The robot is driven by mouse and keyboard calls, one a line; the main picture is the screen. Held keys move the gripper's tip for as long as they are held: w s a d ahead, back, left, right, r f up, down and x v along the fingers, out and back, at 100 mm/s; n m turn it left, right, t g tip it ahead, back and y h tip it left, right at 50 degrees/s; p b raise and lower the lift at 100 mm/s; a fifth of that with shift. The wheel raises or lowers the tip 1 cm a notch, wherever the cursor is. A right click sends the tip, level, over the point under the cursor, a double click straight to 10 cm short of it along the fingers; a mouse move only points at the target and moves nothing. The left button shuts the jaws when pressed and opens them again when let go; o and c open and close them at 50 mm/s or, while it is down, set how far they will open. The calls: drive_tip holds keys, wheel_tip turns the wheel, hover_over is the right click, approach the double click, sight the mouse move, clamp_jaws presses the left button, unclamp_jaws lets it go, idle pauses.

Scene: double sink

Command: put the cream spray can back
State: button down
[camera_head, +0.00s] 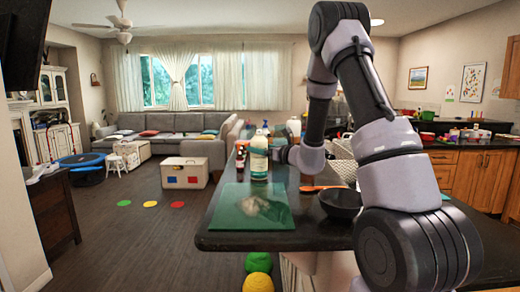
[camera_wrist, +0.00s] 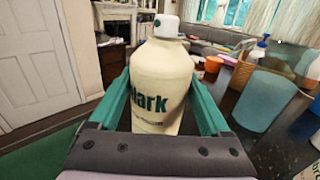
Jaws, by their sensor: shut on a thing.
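The cream spray can (camera_wrist: 160,85) has a white spray cap and dark green lettering, and it fills the middle of the wrist view. My gripper (camera_wrist: 160,107) is shut on its body, with one teal finger on each side. In the head view the can (camera_head: 259,142) is upright over the dark counter, just beyond the green mat. My gripper (camera_head: 262,160) reaches it from the right. I cannot tell whether the can's base touches the counter. The can's lower part is hidden by the gripper in the wrist view.
A green cutting mat (camera_head: 228,213) lies at the counter's near left corner. A black bowl (camera_head: 340,204) and an orange spoon (camera_head: 322,188) lie to the right. A dark bottle (camera_head: 241,155) stands close left of the can. A teal cup (camera_wrist: 265,100) stands right of it.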

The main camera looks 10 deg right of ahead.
drive_tip(key=shift+c, duration=0.3)
unclamp_jaws()
drive_tip(key=shift+o, duration=0.3)
